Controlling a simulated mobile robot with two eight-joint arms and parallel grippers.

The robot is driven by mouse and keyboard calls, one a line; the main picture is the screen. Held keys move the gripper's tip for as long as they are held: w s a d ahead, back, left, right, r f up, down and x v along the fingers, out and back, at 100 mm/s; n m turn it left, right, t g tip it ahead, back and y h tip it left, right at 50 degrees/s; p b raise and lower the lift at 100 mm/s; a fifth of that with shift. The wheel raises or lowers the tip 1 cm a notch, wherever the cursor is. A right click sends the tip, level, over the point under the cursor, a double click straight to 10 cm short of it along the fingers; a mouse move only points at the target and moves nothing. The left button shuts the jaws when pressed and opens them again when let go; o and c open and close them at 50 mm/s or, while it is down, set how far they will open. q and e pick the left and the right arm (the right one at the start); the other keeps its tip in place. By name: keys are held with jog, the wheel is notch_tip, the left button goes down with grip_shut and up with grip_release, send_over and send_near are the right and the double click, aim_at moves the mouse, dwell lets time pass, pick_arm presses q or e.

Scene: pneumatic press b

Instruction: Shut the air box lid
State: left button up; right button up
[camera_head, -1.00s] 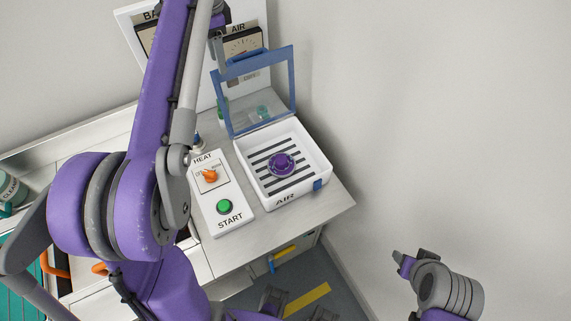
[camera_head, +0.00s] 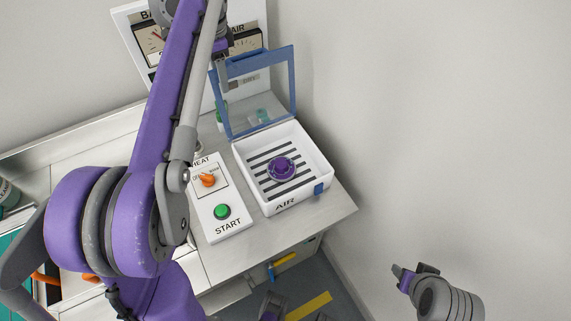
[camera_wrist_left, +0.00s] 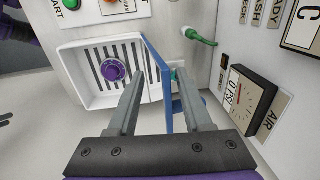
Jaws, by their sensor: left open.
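The air box (camera_head: 287,200) is a white open tray with a slotted floor and a purple knob (camera_head: 282,168) inside; it also shows in the left wrist view (camera_wrist_left: 101,97). Its blue-framed clear lid (camera_head: 291,82) stands raised at the back. A blue latch (camera_head: 319,189) is on the box's front. My left gripper (camera_head: 222,78) is at the lid's upper left corner. In the left wrist view my open fingers (camera_wrist_left: 161,84) are on either side of the lid's blue frame (camera_wrist_left: 157,62), with visible gaps. My right gripper (camera_head: 401,271) is low at the right, away from the box; its jaw opening is unclear.
A panel with an orange HEAT knob (camera_head: 208,180) and green START button (camera_head: 222,211) stands left of the box. Gauges (camera_head: 246,40) are on the board behind the lid. A wall is close on the right. My left arm hides part of the counter.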

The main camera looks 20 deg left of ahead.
pick_arm(q)
jog(key=shift+s+d+r, duration=0.1)
jog(key=shift+s+d, duration=0.85)
jog(key=shift+d, duration=0.35)
jog(key=shift+s+d+f, duration=0.2)
jog(key=shift+s+d, duration=0.85)
jog(key=shift+d, duration=0.2)
jog(key=shift+s+d+f, duration=0.25)
jog(key=shift+s+d, duration=0.3)
jog(key=shift+d, duration=0.1)
jog(key=shift+s+d+f, duration=0.2)
jog(key=shift+s+d, duration=0.3)
jog(key=shift+d, duration=0.15)
jog(key=shift+s+d+f+b, duration=0.2)
jog(key=shift+s+d+f, duration=0.15)
jog(key=shift+s+d, duration=0.2)
jog(key=shift+s+d+f+b, duration=0.2)
jog(key=shift+s+d+f, duration=0.2)
jog(key=shift+d, duration=0.25)
jog(key=shift+s+d, duration=0.1)
